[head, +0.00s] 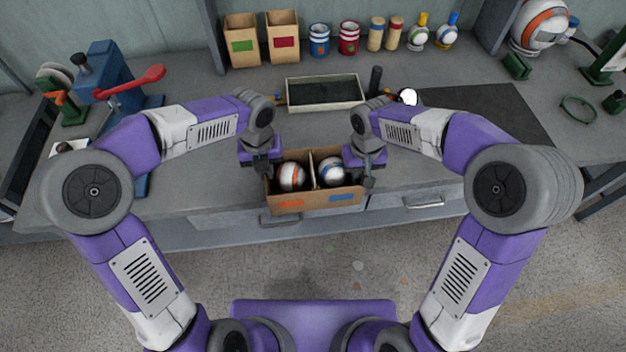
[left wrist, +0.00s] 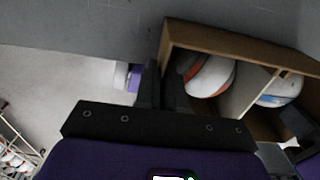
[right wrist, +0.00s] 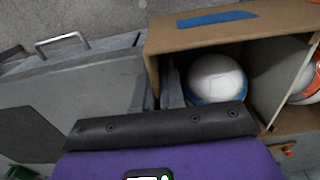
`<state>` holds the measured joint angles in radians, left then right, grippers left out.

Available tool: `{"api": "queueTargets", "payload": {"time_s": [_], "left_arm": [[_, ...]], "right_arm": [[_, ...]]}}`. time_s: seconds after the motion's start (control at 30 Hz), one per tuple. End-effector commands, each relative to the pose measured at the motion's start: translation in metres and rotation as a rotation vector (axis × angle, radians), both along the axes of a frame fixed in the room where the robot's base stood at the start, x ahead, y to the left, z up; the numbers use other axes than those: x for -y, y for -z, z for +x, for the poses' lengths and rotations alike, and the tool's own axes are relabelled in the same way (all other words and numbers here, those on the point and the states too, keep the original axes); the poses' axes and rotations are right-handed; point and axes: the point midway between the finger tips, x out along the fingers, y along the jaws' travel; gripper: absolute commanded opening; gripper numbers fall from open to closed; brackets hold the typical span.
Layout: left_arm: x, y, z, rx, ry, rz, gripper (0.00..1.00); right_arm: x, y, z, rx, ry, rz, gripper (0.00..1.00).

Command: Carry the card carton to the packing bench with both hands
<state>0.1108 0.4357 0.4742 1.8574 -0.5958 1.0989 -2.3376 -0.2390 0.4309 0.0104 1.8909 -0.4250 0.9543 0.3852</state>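The open card carton (head: 316,205) is at the bench's front edge, between my grippers, upright. A divider splits it; one compartment holds a white ball with orange (head: 291,177), the other a white ball with blue (head: 331,171). Orange and blue marks are on its near wall. My left gripper (left wrist: 162,88) straddles one end wall, one finger inside and one outside, and looks closed on it. My right gripper (right wrist: 157,92) grips the opposite end wall likewise. The carton's underside is hidden, so I cannot tell whether it touches the bench. I cannot pick out a separate packing bench.
The grey workbench (head: 200,205) has drawers below. A shallow tray (head: 324,92) lies behind the carton; small boxes, tins and bottles line the back. A blue press with a red lever (head: 130,82) stands left. A dark mat (head: 490,112) lies right. Floor in front is open.

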Motion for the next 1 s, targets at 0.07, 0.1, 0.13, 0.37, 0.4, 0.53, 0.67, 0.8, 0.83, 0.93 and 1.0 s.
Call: {"api": "queueTargets", "payload": {"time_s": [0.07, 0.1, 0.13, 0.37, 0.4, 0.53, 0.67, 0.8, 0.83, 0.93, 1.0], "left_arm": [[0.0, 0.0, 0.0, 0.0, 0.0, 0.0, 0.0], [0.0, 0.0, 0.0, 0.0, 0.0, 0.0, 0.0], [0.0, 0.0, 0.0, 0.0, 0.0, 0.0, 0.0], [0.0, -0.002, 0.0, 0.001, 0.0, 0.0, 0.0], [0.0, -0.003, 0.0, 0.001, 0.0, 0.0, 0.0], [0.0, -0.009, 0.0, 0.001, 0.0, 0.0, 0.0], [0.0, -0.019, 0.0, 0.001, 0.0, 0.0, 0.0], [0.0, -0.033, 0.0, 0.001, 0.0, 0.0, 0.0], [0.0, -0.036, 0.0, 0.001, 0.0, 0.0, 0.0], [0.0, -0.044, 0.0, 0.001, 0.0, 0.0, 0.0], [0.0, -0.048, 0.0, 0.001, 0.0, 0.0, 0.0]], "right_arm": [[0.0, 0.0, 0.0, 0.001, 0.0, 0.0, 0.0], [0.0, 0.0, 0.0, 0.001, 0.0, 0.0, 0.0], [0.0, 0.0, 0.0, 0.001, 0.0, 0.0, 0.0], [0.0, -0.002, 0.0, 0.002, 0.0, 0.0, 0.0], [0.0, -0.002, 0.0, 0.001, 0.0, 0.0, 0.0], [0.0, -0.009, 0.0, 0.001, 0.0, 0.0, 0.0], [0.0, -0.019, 0.0, 0.001, 0.0, 0.0, 0.0], [0.0, -0.033, 0.0, 0.001, 0.0, 0.0, 0.0], [0.0, -0.035, 0.0, 0.001, 0.0, 0.0, 0.0], [0.0, -0.044, 0.0, 0.001, 0.0, 0.0, 0.0], [0.0, -0.048, 0.0, 0.001, 0.0, 0.0, 0.0]]}}
